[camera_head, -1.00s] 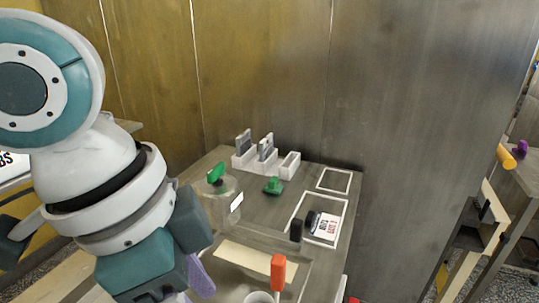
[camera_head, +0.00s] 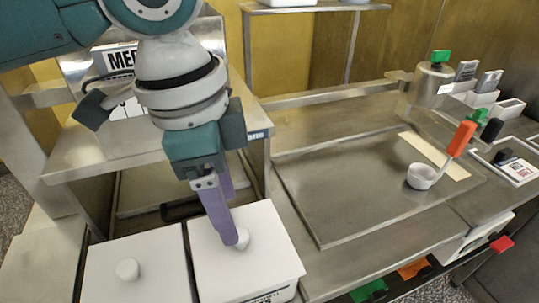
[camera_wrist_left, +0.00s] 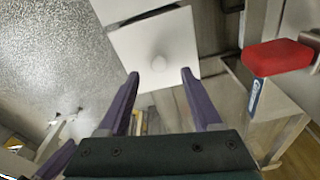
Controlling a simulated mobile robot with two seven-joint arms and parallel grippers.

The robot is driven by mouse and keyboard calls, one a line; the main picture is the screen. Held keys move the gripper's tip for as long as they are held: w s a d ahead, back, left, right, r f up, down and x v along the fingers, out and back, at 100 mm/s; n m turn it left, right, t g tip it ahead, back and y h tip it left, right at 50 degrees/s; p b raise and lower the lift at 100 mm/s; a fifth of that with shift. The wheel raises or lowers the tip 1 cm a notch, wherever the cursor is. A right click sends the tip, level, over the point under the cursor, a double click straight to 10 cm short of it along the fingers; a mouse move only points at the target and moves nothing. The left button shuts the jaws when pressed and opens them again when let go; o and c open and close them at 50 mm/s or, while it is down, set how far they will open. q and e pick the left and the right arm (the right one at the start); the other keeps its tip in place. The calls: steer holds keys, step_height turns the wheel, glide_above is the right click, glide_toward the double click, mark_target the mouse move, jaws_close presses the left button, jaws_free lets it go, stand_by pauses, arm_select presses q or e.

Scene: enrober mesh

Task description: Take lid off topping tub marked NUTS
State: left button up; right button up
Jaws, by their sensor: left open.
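Two white square tubs with flat lids and round knobs stand side by side at the front in the head view. My left gripper (camera_head: 236,240) comes down over the right tub's lid (camera_head: 265,235), its purple fingertips at the knob (camera_head: 244,238). The left tub's lid (camera_head: 150,265) has its own knob (camera_head: 127,269). In the wrist view the left gripper (camera_wrist_left: 159,73) is open, with a lid knob (camera_wrist_left: 159,63) in line between the fingertips; whether they touch it is unclear. The right tub's front marking is cut off and unreadable. My right gripper does not show clearly.
A metal shelf (camera_head: 110,160) stands behind the tubs. To the right, a metal tray (camera_head: 350,190) holds a small white cup (camera_head: 421,176) with an orange-handled tool (camera_head: 461,138). A red block (camera_wrist_left: 278,57) is at right in the wrist view.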

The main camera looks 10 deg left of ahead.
mark_target(241, 241)
arm_select(q)
steer(key=f, duration=0.3)
steer(key=d+f, duration=0.1)
steer(key=f, duration=0.1)
steer(key=shift+w+f, duration=0.1)
steer(key=shift+f, duration=0.2)
jaws_close()
